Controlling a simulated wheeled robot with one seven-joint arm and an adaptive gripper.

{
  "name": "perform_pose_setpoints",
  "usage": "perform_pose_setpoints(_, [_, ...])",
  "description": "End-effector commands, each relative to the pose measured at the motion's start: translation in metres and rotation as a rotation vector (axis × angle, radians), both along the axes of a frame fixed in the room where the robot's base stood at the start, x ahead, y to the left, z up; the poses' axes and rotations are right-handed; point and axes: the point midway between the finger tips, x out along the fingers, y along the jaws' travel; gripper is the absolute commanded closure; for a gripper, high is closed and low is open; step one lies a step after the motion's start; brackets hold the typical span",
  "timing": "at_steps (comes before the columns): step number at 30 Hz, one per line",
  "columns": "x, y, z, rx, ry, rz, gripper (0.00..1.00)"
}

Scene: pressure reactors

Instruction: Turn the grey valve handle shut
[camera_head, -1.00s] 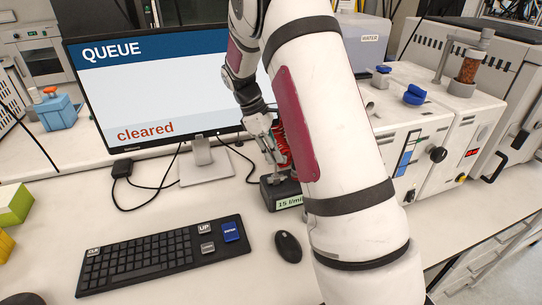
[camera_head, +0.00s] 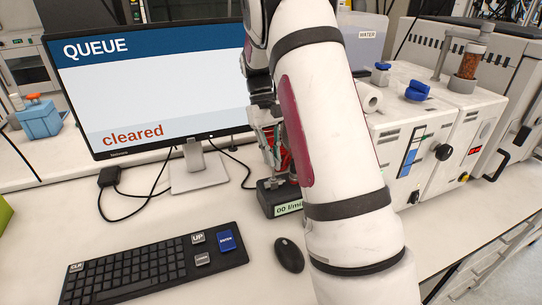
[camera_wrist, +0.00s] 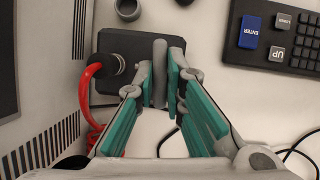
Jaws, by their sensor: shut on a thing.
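The grey valve handle (camera_wrist: 160,72) is a slim upright bar in the wrist view, on top of a black flow box (camera_wrist: 118,45). My gripper (camera_wrist: 157,82) is shut on the handle, with one fingertip on each side of it. In the head view my gripper (camera_head: 273,165) reaches down onto the black box (camera_head: 266,201), and the handle is hidden there by the fingers and arm. The box's front label (camera_head: 288,208) reads 00 l/min. A red hose (camera_wrist: 86,88) joins the box at a metal fitting beside the handle.
A monitor (camera_head: 150,90) reading "QUEUE" and "cleared" stands behind left. A keyboard (camera_head: 150,270) and mouse (camera_head: 289,254) lie in front. White reactor units (camera_head: 425,140) stand to the right. The bench between box and keyboard is mostly clear.

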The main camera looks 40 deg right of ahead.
Motion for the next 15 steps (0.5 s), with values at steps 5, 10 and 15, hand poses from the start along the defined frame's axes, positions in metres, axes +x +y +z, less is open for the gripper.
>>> perform_pose_setpoints(5, [0.0007,-0.0007,0.0002,0.0,-0.003,-0.077,1.0])
perform_pose_setpoints(10, [0.0007,-0.0006,0.0003,0.0,-0.003,-0.116,1.0])
perform_pose_setpoints(15, [0.0006,-0.0006,0.0005,0.0,-0.003,-0.13,1.0])
